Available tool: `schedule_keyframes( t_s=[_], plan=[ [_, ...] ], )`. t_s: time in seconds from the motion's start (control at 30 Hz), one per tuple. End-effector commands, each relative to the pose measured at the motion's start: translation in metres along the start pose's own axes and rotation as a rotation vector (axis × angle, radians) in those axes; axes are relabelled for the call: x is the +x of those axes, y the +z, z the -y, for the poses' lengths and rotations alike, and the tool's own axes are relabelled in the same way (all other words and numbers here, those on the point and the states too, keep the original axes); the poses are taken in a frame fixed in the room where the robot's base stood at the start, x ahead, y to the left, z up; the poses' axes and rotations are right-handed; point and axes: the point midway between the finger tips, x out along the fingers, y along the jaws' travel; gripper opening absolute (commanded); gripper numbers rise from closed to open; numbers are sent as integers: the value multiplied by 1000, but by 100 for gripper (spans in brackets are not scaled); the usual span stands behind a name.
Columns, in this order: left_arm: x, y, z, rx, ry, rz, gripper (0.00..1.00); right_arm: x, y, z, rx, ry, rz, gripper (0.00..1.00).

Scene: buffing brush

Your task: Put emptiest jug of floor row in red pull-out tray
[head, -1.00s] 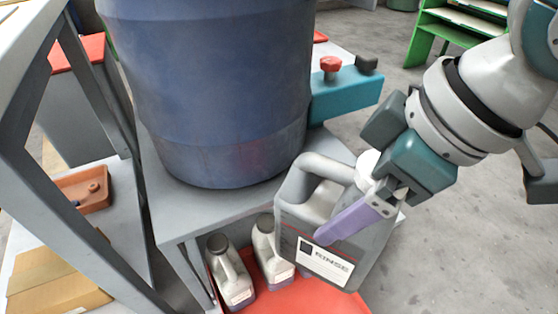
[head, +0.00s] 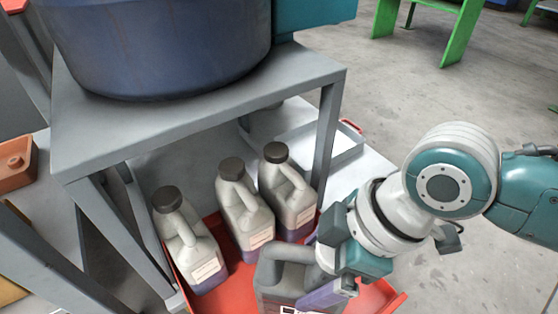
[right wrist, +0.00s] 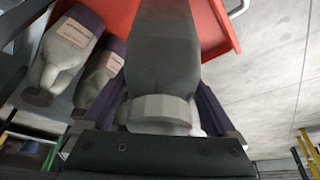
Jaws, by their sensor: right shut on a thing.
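A dark grey jug with a white label (head: 285,280) is held by my right gripper (head: 335,280), whose purple fingers close around its top beside the handle. In the right wrist view the jug (right wrist: 162,50) hangs between the two fingers of the gripper (right wrist: 165,115). The red pull-out tray (head: 385,297) lies below and around it. I cannot tell whether the jug's base touches the tray; its lower part is cut off in the head view. My left gripper is not in view.
Three pale jugs with dark caps, a left one (head: 190,245), a middle one (head: 243,210) and a right one (head: 287,195), stand upright beside the held jug under a grey stand (head: 190,115). A blue drum (head: 155,50) stands on top.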

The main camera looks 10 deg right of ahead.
Motion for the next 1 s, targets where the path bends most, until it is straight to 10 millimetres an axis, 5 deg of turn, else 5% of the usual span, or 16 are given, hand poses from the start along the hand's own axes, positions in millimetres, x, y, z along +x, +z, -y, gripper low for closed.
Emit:
schedule_keyframes(
  t_s=[0.03,0.27,0.5,0.9,0.93,1.0],
  plan=[
    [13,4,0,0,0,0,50,14,5,0,1,0,-2,0],
    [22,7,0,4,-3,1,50,27,11,0,0,1,-2,0],
    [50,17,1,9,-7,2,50,62,25,0,0,1,-2,0],
    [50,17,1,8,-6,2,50,64,26,0,0,1,-2,0],
    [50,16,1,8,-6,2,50,63,26,0,0,1,-1,95],
    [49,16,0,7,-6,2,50,63,26,0,0,1,-1,100]
  ],
)
